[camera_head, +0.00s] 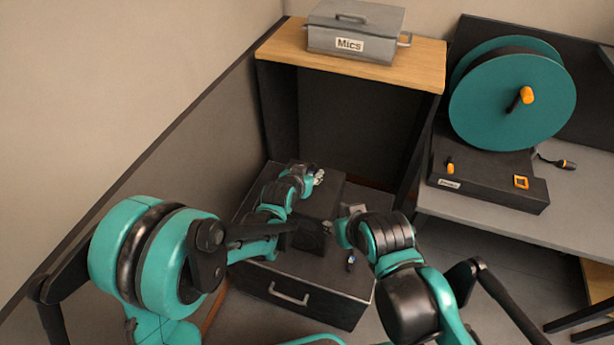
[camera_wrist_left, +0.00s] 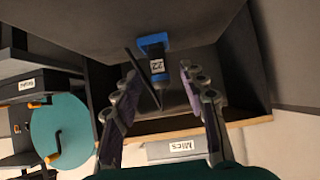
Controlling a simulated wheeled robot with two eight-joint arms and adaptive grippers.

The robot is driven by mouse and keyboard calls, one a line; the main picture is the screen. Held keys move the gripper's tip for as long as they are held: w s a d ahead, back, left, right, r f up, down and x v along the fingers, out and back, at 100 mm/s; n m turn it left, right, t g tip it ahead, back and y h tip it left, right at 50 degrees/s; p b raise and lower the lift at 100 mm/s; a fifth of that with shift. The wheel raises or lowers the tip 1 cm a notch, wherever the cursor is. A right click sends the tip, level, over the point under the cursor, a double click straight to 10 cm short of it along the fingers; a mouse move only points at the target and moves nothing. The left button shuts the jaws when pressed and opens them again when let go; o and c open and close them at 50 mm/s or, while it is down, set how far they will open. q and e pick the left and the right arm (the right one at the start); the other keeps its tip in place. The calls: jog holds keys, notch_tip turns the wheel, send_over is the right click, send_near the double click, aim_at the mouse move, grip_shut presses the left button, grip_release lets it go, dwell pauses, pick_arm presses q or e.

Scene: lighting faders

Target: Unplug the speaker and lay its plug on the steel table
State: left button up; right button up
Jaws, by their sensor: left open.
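A blue and black piece with a white label reading 22 (camera_wrist_left: 157,65), possibly the plug, shows between my left fingers in the left wrist view. It sits against a dark grey surface, with a thin dark strip beside it. My left gripper (camera_wrist_left: 158,88) is open, and its fingers are apart from the piece. In the head view my left gripper (camera_head: 318,177) is over a dark block (camera_head: 312,236), which may be the speaker, on a dark drawer cabinet (camera_head: 325,312). My right gripper (camera_head: 340,232) is close to the block's right side; its fingers are not clear.
A Mics case (camera_head: 350,45) stands on a wooden-topped shelf (camera_head: 425,60).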

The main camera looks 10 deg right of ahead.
pick_arm(q)
grip_shut()
jog(key=shift+r, duration=0.25)
jog(key=shift+r+p, duration=1.6)
jog(key=shift+r, duration=0.5)
